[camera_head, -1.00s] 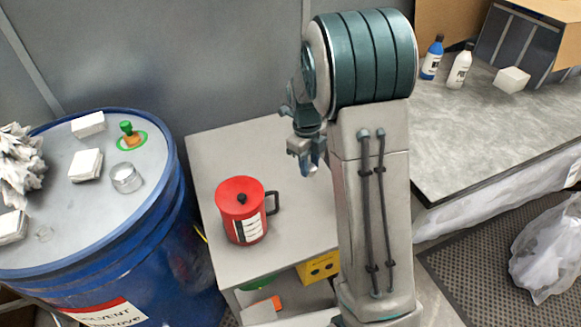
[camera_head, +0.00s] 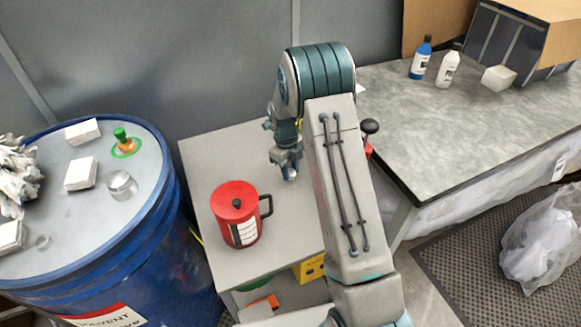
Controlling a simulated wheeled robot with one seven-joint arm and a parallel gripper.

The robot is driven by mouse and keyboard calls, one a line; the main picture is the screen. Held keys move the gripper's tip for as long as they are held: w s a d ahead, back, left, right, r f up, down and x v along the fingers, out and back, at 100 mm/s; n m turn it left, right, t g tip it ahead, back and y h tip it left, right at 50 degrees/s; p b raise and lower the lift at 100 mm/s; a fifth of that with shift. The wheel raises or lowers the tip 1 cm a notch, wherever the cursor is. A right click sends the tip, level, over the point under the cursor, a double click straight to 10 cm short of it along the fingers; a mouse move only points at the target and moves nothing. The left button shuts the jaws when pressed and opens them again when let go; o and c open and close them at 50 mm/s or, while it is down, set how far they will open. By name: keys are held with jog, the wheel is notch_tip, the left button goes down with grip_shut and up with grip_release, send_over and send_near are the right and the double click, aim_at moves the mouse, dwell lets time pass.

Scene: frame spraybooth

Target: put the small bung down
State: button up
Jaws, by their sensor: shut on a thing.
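My gripper (camera_head: 287,166) points down above the grey cabinet top, behind and to the right of the red can (camera_head: 236,213). Its fingers are close together on a small thing, which I take to be the small bung; it is mostly hidden and too small to make out. I cannot tell whether it touches the top. The cabinet top (camera_head: 212,160) is bare around my gripper. My arm hides the cabinet's right side.
A blue drum (camera_head: 170,220) at left bears white blocks, a metal cap (camera_head: 121,185) and a green-topped plug (camera_head: 123,140). A red thing with a black knob (camera_head: 370,126) shows just right of my arm. Bottles (camera_head: 421,58) stand on the grey bench (camera_head: 440,130).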

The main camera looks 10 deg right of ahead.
jog(key=shift+f, duration=0.1)
jog(key=o, duration=0.5)
jog(key=shift+f, duration=0.1)
jog(key=shift+c, duration=0.2)
jog(key=o, duration=0.4)
